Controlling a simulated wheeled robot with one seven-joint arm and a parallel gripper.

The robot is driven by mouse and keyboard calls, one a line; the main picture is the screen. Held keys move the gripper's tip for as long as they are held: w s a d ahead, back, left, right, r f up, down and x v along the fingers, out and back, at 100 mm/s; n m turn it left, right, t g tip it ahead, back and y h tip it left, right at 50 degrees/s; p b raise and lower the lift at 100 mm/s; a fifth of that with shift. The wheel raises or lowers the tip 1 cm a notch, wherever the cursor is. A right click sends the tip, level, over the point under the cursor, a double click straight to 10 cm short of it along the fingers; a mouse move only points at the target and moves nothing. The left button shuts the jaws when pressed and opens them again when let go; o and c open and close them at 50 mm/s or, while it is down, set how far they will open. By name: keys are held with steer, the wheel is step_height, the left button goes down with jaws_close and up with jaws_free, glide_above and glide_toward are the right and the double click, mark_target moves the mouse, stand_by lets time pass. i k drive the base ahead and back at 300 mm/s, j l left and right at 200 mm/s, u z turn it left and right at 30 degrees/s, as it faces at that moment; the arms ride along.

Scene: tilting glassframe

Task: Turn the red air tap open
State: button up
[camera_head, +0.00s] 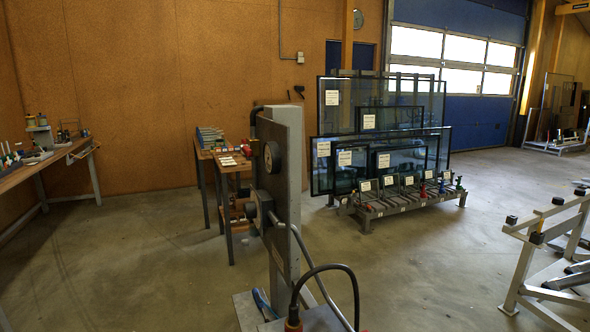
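I cannot clearly make out the red air tap. A grey upright post (291,135) stands in front of me, with round dark fittings on its left side. One fitting is a round disc like a gauge (271,157); a block-like fitting (262,209) sits lower. I cannot tell whether this is a tap. My gripper is not in view.
A rack of glass panes (335,165) stands behind the post, with small red and green items on its base. A workbench (58,155) is at left, a small table (228,165) behind the post, a grey frame (540,240) at right. Floor between is open.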

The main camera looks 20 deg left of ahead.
mark_target(246, 150)
steer(key=u, duration=1.3)
steer(key=j, duration=0.9)
steer(key=k+u, duration=0.05)
